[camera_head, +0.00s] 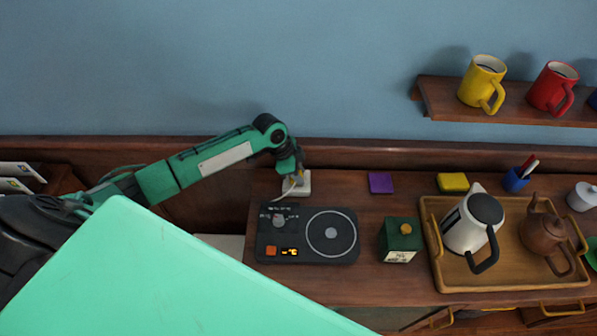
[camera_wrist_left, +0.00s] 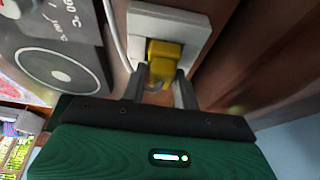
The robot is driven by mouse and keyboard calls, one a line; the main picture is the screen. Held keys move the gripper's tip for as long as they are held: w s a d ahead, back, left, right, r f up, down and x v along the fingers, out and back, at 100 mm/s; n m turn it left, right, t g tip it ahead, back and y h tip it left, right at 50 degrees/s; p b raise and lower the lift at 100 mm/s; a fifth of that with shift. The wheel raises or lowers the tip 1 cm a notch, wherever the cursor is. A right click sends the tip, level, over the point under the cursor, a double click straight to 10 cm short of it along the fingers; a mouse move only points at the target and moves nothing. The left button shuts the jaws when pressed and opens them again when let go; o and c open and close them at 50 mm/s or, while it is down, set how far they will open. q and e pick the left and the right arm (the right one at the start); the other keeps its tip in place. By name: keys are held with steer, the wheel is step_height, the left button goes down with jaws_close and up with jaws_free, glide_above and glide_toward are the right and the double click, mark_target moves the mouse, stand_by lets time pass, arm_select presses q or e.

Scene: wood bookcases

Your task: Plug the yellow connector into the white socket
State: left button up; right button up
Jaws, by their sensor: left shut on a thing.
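The white socket (camera_wrist_left: 185,25) is a pale square block at the top of the left wrist view. In the head view it (camera_head: 305,184) stands at the back of the wooden counter, partly hidden by my gripper. The yellow connector (camera_wrist_left: 165,52) is in front of the socket's face and overlaps it; I cannot tell how deep it sits. My left gripper (camera_wrist_left: 160,88) is shut on the connector, with a finger on each side. In the head view my left gripper (camera_head: 294,178) reaches down at the socket. My right gripper is not in view.
A pale cable (camera_wrist_left: 115,38) runs beside the socket. A black hot plate (camera_head: 300,250) lies just in front. A green box (camera_head: 400,232), a purple block (camera_head: 380,182) and a wooden tray (camera_head: 437,270) with a kettle (camera_head: 468,228) are to the right. The wall is behind.

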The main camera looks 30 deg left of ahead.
arm_select(q)
steer(key=shift+f, duration=0.35)
steer(key=o, duration=0.9)
steer(key=shift+o, duration=0.6)
steer(key=b+v, duration=0.3)
steer(key=v, duration=1)
steer(key=shift+r, duration=0.45)
steer(key=shift+s, duration=0.1)
